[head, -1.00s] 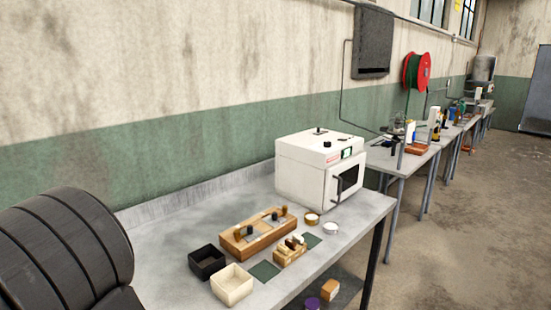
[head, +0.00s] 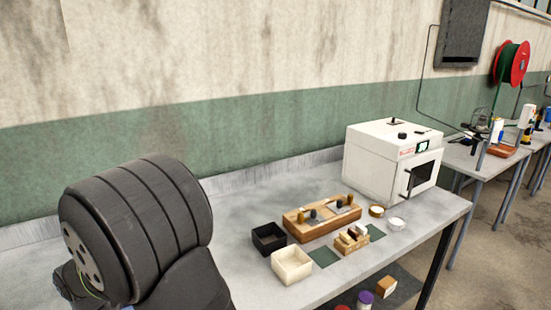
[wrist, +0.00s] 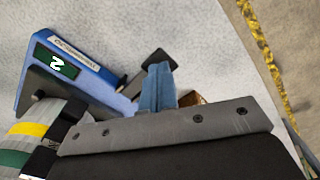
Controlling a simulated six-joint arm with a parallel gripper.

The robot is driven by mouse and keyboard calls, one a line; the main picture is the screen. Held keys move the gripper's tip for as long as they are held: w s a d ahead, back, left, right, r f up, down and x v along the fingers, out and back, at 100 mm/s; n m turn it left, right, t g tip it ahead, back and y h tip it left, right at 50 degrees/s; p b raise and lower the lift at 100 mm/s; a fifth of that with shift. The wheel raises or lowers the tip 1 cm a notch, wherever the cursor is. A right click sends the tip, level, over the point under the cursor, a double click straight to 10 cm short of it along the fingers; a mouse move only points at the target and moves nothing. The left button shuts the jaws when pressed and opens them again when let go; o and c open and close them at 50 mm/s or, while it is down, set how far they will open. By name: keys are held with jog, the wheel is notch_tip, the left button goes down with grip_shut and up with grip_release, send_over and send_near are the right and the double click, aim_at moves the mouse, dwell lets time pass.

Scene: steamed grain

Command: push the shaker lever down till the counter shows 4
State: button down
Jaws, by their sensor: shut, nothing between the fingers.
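The blue shaker device (wrist: 85,62) shows at the upper left of the wrist view, turned so that its label reads upside down. Its dark green counter window (wrist: 56,62) shows a figure that looks like 2. A dark bar (wrist: 136,84), which looks like the lever, extends from the device toward my fingers. My gripper (wrist: 159,68) is shut and empty, its blue fingertips at the bar's end. I cannot tell whether they touch it. The fingers hide part of the bar. The head view shows neither the device nor my gripper.
A banded grey, yellow and green object (wrist: 32,130) lies at the lower left of the wrist view. In the head view, a white oven (head: 375,160), a black box (head: 268,239), a cream box (head: 291,266) and a wooden block (head: 322,217) stand on the bench (head: 235,215).

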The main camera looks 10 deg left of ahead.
jog(key=shift+f, duration=0.5)
jog(key=shift+r, duration=3.05)
jog(key=shift+f, duration=1.6)
jog(key=shift+f, duration=1.45)
jog(key=shift+r, duration=3.05)
jog(key=shift+f, duration=0.15)
